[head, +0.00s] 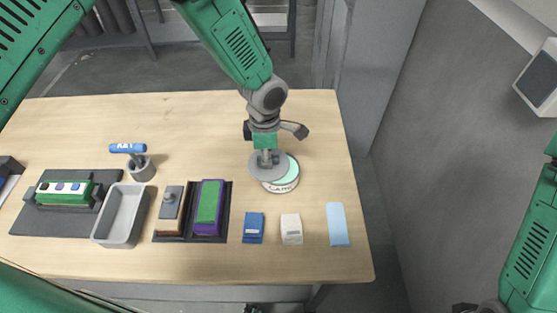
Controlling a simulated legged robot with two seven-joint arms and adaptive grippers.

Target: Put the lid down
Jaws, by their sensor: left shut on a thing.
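My left gripper (266,157) points down over the table's right half, shut on the grey round lid (259,170). The lid overlaps the left part of a round white tin (281,186) with lettering on its side. The tin's mint-green top (291,171) shows to the right of the lid. The lid is off-centre to the left of the tin; I cannot tell whether they touch.
On the wooden table (200,120), blue (253,228) and white (291,229) blocks and a light-blue card (337,225) lie in front. To the left are a dark tray with a purple-green block (208,207), a grey bin (121,214) and a cup (142,168). The back left is clear.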

